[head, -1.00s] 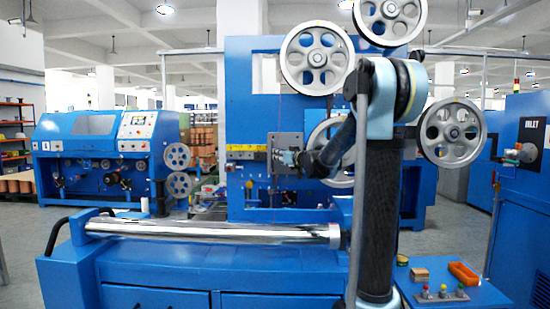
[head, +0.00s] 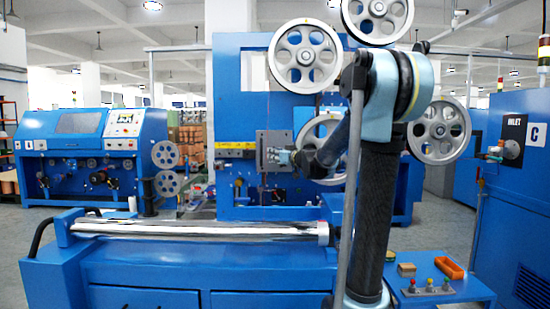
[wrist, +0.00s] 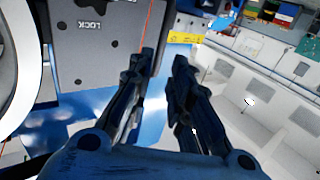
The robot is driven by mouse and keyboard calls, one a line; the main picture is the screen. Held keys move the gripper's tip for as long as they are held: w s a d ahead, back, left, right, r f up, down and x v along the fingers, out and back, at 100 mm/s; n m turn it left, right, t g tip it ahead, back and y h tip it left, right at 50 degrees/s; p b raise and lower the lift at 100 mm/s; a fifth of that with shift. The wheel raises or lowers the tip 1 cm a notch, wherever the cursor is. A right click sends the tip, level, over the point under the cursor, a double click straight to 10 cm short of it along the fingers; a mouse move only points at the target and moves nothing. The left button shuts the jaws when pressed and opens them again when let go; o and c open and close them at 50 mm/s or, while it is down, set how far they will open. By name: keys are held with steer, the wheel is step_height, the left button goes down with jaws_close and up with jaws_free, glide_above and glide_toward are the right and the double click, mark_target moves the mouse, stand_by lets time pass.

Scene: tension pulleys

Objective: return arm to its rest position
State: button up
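My arm (head: 378,180) stands upright at the right of centre in the head view, bent at its top, with the forearm reaching left and away. My gripper (wrist: 164,62) shows in the wrist view with its two dark fingers apart and nothing between them. In the head view the gripper is small, near a grey plate (head: 268,143) on the blue machine. In the wrist view a grey plate marked LOCK (wrist: 95,40) lies beyond the fingers to the left. Whether the gripper touches anything in the head view is hard to tell.
Spoked pulleys (head: 305,58) are mounted on the blue machine (head: 237,90) around the arm. A thin red line (wrist: 147,25) runs past the left finger. A shiny roller (head: 200,229) lies on the bench in front.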

steer(key=s+f+g+h, duration=0.1)
steer(key=s+f+g, duration=0.3)
steer(key=s+f, duration=0.55)
steer(key=s+f+g, duration=0.3)
steer(key=s+f, duration=0.2)
steer(key=s, duration=0.9)
steer(key=s+d+f+m+g+h, duration=0.3)
steer(key=s+d+f+h, duration=0.1)
steer(key=s+d+f, duration=0.4)
steer(key=s+d+f+m+g+h, duration=0.3)
steer(key=s+d+f, duration=0.5)
steer(key=s+f, duration=0.4)
steer(key=s+h, duration=0.1)
steer(key=s, duration=0.3)
steer(key=shift+d+h, duration=0.3)
steer(key=shift+d, duration=0.05)
steer(key=shift+f, duration=0.1)
steer(key=shift+w+f, duration=0.2)
steer(key=shift+w, duration=0.25)
